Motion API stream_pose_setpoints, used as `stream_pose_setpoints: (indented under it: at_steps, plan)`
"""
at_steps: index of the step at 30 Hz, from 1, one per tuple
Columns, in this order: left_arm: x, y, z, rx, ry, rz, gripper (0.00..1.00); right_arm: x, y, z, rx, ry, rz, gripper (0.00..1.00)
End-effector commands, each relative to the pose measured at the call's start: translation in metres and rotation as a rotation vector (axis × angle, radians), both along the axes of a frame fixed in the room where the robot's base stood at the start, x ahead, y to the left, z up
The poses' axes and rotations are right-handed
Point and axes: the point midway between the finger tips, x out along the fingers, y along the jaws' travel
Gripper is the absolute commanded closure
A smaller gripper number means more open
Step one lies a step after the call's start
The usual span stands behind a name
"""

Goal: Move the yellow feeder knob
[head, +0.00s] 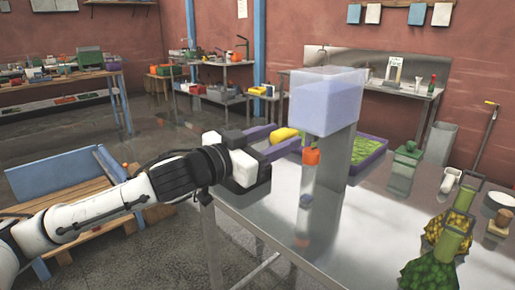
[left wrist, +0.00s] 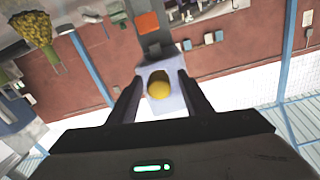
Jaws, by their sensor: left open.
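The yellow feeder knob (head: 284,135) shows beside the powder filler, left of its orange block (head: 311,157) in the head view. The filler has a translucent lavender hopper (head: 327,102) on a grey metal column (head: 336,165). My left gripper (head: 287,135) is open, with its purple fingers pointing at the filler and the knob between or just beyond their tips. In the left wrist view the knob (left wrist: 160,88) appears as a yellow round shape between the two dark fingers (left wrist: 160,80), with gaps on both sides. I cannot tell any contact. My right gripper is not in view.
The filler stands on a shiny metal table (head: 270,205). A purple tray (head: 372,160) of green material lies behind it. A green-lidded jar (head: 403,168), a white mug (head: 450,180) and sacks (head: 430,272) stand to the right. The table's front middle is largely clear.

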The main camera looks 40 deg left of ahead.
Motion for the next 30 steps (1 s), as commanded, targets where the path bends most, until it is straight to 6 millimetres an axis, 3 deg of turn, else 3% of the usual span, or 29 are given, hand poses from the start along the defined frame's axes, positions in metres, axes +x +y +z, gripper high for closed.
stream_pose_setpoints:
  at_steps: [20,30]
  plan:
    - [-0.063,0.009,-0.003,0.000,0.006,-0.003,0.55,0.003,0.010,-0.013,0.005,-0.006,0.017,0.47]
    - [-0.087,0.013,0.000,0.000,0.002,-0.003,0.55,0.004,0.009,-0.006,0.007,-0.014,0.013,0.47]
